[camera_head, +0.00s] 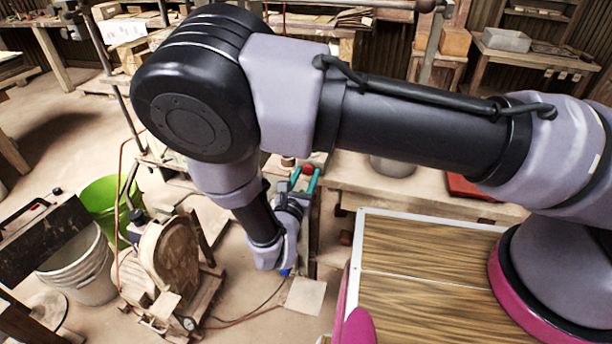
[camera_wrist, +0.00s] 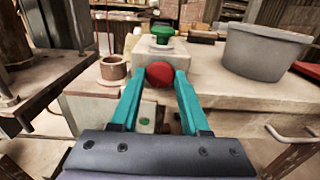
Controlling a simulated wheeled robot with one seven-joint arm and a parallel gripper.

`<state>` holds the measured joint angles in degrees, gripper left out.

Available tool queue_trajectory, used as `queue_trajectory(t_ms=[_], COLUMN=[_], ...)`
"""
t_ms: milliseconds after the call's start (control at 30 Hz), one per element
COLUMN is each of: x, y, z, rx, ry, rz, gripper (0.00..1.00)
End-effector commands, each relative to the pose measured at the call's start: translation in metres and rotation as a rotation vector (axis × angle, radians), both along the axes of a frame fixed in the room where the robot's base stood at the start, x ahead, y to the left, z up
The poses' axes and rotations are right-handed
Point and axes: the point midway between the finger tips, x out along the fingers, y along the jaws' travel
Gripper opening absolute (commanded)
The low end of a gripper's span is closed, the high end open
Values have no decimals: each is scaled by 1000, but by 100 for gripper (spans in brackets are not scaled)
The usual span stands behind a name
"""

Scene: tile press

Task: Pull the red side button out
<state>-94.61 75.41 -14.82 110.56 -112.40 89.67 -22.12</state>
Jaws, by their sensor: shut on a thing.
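The red side button (camera_wrist: 160,74) is a round red knob on the near side of the press table. It sits between the tips of my gripper (camera_wrist: 160,78) in the wrist view. The teal fingers touch it on both sides and are shut on it. In the head view the red button (camera_head: 307,170) shows between the teal fingertips of my gripper (camera_head: 305,178). The button's stem and mount are hidden.
A green knob (camera_wrist: 162,30) stands on a pale block just behind the red button. A grey tub (camera_wrist: 262,52) is to its right and a rusty cylinder (camera_wrist: 113,70) to its left. In the head view a green bucket (camera_head: 103,205) stands on the floor at left.

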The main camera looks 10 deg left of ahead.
Motion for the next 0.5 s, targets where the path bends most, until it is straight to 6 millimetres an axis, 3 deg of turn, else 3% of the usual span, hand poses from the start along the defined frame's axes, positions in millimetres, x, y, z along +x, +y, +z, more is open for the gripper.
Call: queue_trajectory(t_ms=[267,500], x=[-1,-15], y=[1,2], z=[0,1], rx=[1,1], ry=[-1,-2], rz=[1,1], gripper=[0,0])
